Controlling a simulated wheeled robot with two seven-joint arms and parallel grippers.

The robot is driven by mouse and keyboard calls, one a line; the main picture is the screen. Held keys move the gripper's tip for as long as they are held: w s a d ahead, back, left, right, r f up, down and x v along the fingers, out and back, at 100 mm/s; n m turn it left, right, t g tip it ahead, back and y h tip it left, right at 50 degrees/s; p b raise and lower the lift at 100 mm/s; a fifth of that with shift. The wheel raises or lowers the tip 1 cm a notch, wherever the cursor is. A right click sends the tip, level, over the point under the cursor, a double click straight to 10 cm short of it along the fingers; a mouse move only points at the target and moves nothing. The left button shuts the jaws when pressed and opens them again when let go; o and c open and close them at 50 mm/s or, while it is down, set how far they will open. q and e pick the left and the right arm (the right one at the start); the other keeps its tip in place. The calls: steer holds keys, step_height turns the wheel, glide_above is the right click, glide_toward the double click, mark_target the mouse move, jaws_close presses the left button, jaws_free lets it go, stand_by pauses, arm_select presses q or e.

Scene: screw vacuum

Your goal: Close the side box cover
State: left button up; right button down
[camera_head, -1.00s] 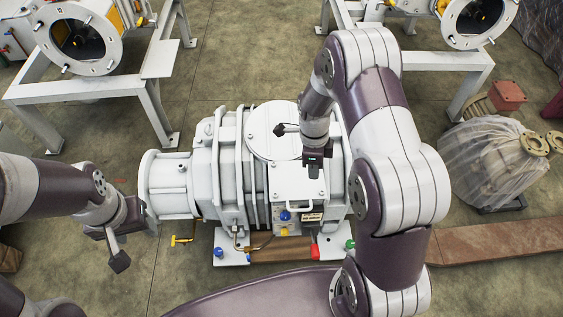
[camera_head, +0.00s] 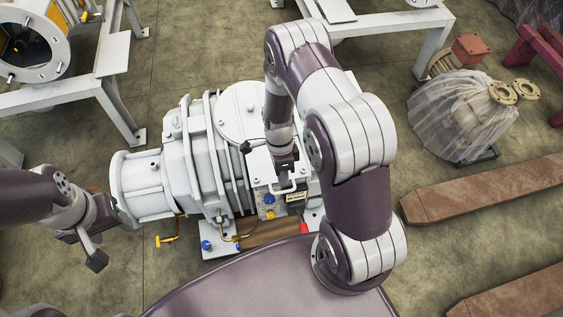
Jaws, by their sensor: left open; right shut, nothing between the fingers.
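The white pump (camera_head: 150,188) lies across the middle of the view. The pale side box cover (camera_head: 260,168) is on its near right part, with a handle at its near edge. My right arm hides part of it, and I cannot tell how far open it is. My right gripper (camera_head: 287,172) is shut and empty, pointing down over the cover close to the handle. Whether it touches is unclear. My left gripper (camera_head: 124,222) is open and empty, beside the pump's left end and apart from the cover.
A yellow-handled valve (camera_head: 166,239) and a blue knob (camera_head: 206,245) are at the pump's near side. Metal frames (camera_head: 112,85) stand behind. A wrapped part (camera_head: 458,118) and rusty beams (camera_head: 480,188) lie to the right. Bare floor lies between.

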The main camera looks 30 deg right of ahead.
steer(key=shift+x, duration=1.4)
steer(key=shift+b+x, duration=0.55)
steer(key=shift+x, duration=0.65)
steer(key=shift+s, duration=0.2)
steer(key=shift+f, duration=0.15)
steer(key=p+v, duration=0.6)
step_height(320, 180, up, 9)
glide_above(285, 192)
steer(key=w, duration=0.4)
steer(key=shift+d, duration=0.35)
